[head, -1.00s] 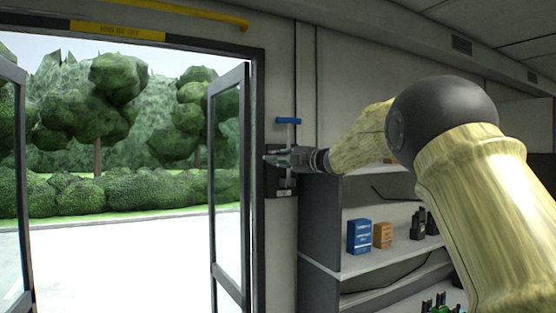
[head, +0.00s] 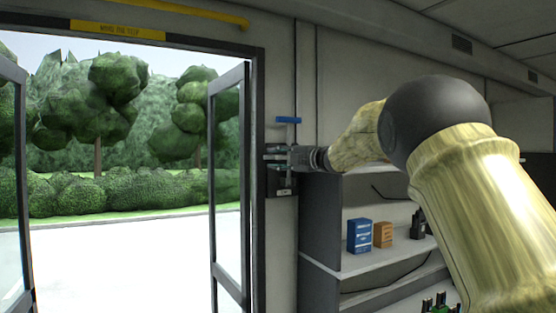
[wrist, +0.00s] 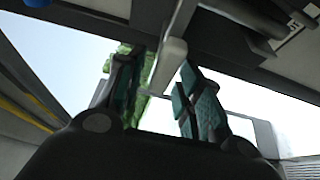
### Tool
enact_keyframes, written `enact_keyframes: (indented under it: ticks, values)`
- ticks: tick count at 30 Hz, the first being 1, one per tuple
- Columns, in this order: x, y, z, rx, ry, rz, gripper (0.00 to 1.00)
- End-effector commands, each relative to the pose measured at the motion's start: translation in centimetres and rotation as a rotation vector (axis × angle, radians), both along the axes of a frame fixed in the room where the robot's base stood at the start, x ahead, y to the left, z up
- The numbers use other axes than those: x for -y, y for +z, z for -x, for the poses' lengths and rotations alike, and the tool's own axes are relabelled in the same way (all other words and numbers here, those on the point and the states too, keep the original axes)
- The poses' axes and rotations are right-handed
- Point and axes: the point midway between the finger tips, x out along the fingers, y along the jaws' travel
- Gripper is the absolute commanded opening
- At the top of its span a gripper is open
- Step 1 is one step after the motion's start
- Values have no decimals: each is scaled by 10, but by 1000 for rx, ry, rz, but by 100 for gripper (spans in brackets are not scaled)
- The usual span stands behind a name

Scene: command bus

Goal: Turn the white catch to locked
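The white catch (wrist: 168,62) shows in the wrist view as a pale bar with a blunt end, between my gripper's fingers. I cannot tell whether they touch it. My gripper (wrist: 156,74) is open, with teal pads on both fingers. In the head view my gripper (head: 275,157) is in front of the dark plate (head: 270,186) on the wall right of the doorway and hides most of the catch. A blue handle (head: 288,120) on a pale upright rod is just above my gripper.
An open glazed door leaf (head: 229,190) stands close left of the plate. A shelf unit (head: 320,235) stands below my arm on the right, with a blue box (head: 359,237) and an orange box (head: 382,235). The doorway is clear.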

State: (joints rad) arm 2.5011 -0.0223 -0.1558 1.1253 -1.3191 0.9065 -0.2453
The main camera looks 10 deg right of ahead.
Motion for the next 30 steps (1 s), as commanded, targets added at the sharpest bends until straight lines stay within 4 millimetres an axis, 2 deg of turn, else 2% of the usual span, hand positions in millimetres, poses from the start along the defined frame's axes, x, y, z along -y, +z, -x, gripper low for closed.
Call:
enact_keyframes:
  ticks: [8,24,30]
  values:
    - [5,2,5,1,0,0,36]
    - [67,1,69,-1,-1,-1,36]
    - [80,0,83,-1,-1,-1,36]
